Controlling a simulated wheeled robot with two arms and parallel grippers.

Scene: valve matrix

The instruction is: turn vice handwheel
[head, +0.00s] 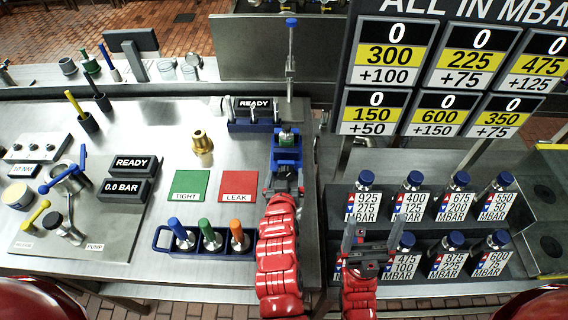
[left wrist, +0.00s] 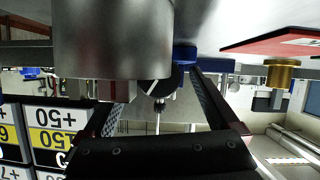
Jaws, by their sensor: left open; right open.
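In the left wrist view the open fingers of my left gripper (left wrist: 168,105) reach either side of a dark round part (left wrist: 160,83), seemingly the handwheel, below a blue part (left wrist: 185,54). Contact cannot be told. My right gripper (head: 367,240) is open and empty before the valve rack.
A large grey cylinder (left wrist: 112,40) blocks much of the wrist view. A brass fitting (head: 202,142), a green pad (head: 189,185) and a red pad (head: 239,185) lie left of the vice. A blue tool holder (head: 205,242) is beside my left arm. Several blue-capped valves (head: 413,180) stand at right.

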